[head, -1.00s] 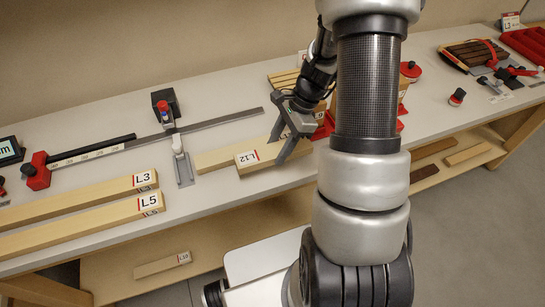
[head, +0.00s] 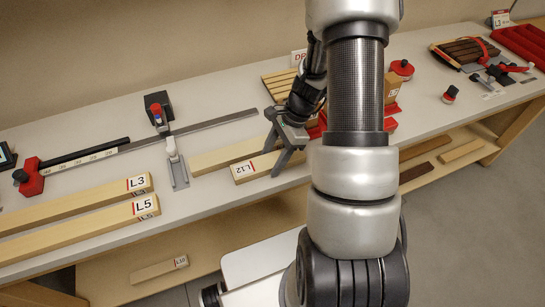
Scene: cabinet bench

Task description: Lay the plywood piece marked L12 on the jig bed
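The plywood piece marked L12 (head: 250,171) is a pale strip with a white label on its left end, at mid-bench near the front edge. My gripper (head: 277,160) comes down over it right of the label, one finger on the far side and one on the near side. The fingers appear closed across its width, as piece and gripper shift together. Whether the piece touches the bench is unclear. Its right end is partly hidden by my gripper and arm. I cannot identify the jig bed with certainty; a long metal rail (head: 215,122) with a black bar lies at left.
Another pale strip (head: 212,159) lies just behind L12. A toggle clamp (head: 178,168) stands left of it. Strips L3 (head: 75,203) and L5 (head: 85,223) lie front left. A slatted wooden block (head: 279,84) and red fixtures are behind my gripper.

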